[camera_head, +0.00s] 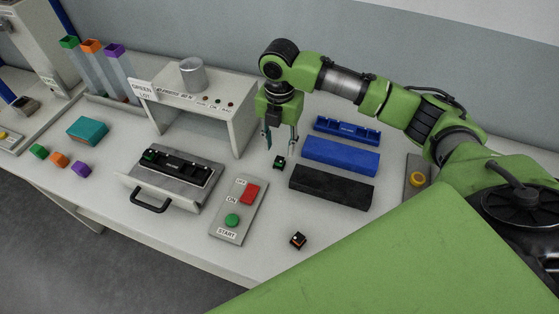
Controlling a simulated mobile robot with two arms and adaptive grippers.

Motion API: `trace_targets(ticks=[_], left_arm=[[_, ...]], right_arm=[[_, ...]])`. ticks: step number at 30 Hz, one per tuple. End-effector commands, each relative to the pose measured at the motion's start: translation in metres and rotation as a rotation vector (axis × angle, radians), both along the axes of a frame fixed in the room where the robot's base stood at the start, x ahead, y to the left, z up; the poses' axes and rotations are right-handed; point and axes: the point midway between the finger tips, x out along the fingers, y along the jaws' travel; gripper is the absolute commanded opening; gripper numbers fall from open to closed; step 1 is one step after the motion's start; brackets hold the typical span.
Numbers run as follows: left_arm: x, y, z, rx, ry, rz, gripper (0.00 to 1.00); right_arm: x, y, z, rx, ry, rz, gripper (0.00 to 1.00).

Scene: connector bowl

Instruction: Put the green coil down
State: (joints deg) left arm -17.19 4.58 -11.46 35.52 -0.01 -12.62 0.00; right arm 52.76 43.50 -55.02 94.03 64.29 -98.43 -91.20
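A small black coil with green on it (279,162) is on the white table, left of the black block. My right gripper (280,150) points down just above and behind it in the camera_head view. Its two fingers are spread wider than the coil, and I see a gap on each side, so it looks open and not holding the coil. Another small piece with green (150,155) sits at the left end of the dark fixture with a handle (178,178). My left gripper is not in view.
A black block (331,187), a blue block (341,156) and a blue tray (347,130) lie right of the gripper. A button panel (240,211) and an orange-marked coil (298,240) are nearer. The "GREEN LOT" machine (235,117) stands close on the left.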

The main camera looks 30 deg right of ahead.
Motion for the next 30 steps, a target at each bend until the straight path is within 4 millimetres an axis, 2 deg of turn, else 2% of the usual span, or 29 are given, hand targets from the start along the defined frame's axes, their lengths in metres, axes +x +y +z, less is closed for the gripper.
trace_targets(ticks=[7, 11, 15, 23, 25, 27, 28, 30], left_arm=[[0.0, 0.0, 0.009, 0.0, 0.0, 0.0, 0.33], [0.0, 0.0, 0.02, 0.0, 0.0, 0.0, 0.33], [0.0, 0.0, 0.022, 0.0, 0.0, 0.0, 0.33], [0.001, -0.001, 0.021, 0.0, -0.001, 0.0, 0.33], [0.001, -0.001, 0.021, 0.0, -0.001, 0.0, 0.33], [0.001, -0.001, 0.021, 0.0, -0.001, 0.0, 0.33], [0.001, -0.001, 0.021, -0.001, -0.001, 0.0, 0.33], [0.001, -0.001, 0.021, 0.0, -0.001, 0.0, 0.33]], right_arm=[[-0.001, 0.0, -0.018, -0.001, 0.003, 0.0, 0.36], [0.0, 0.0, -0.037, -0.001, 0.004, 0.0, 0.36], [0.0, 0.0, -0.056, -0.001, 0.001, 0.001, 0.36], [0.001, 0.0, -0.06, -0.001, -0.002, 0.002, 0.36], [0.001, 0.0, -0.06, -0.001, -0.001, 0.002, 0.23], [0.001, 0.0, -0.06, -0.001, -0.002, 0.002, 0.05], [0.001, 0.0, -0.06, -0.001, -0.002, 0.002, 0.01], [0.001, 0.0, -0.06, 0.0, -0.001, 0.002, 0.01]])
